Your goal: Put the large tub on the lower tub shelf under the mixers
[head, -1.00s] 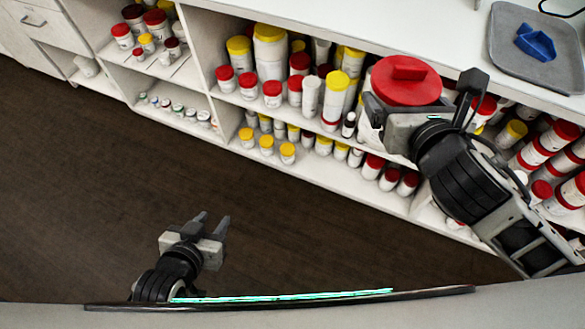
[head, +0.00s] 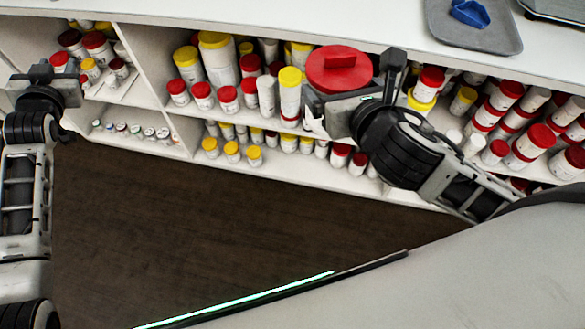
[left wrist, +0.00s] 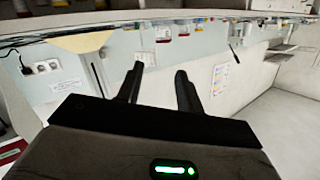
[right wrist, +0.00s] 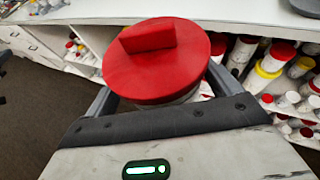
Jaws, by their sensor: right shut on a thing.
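The large tub (head: 338,70) has a red lid with a raised red grip and a pale body. My right gripper (head: 350,95) is shut on it and holds it upright in front of the shelf unit. In the right wrist view the tub's red lid (right wrist: 156,70) fills the space between the fingers, and most of its body is hidden. My left gripper (head: 42,85) is at the far left, away from the tub. In the left wrist view its two fingers (left wrist: 158,85) stand apart with nothing between them. I cannot tell which compartment is the lower tub shelf.
The shelf unit's upper compartment (head: 150,93) and lower shelf (head: 290,172) hold several tubs with yellow and red lids. More red-lidded tubs crowd the right compartment. On the counter (head: 300,20) lies a grey tray (head: 480,38) with a blue item (head: 470,13). The dark floor (head: 180,230) is clear.

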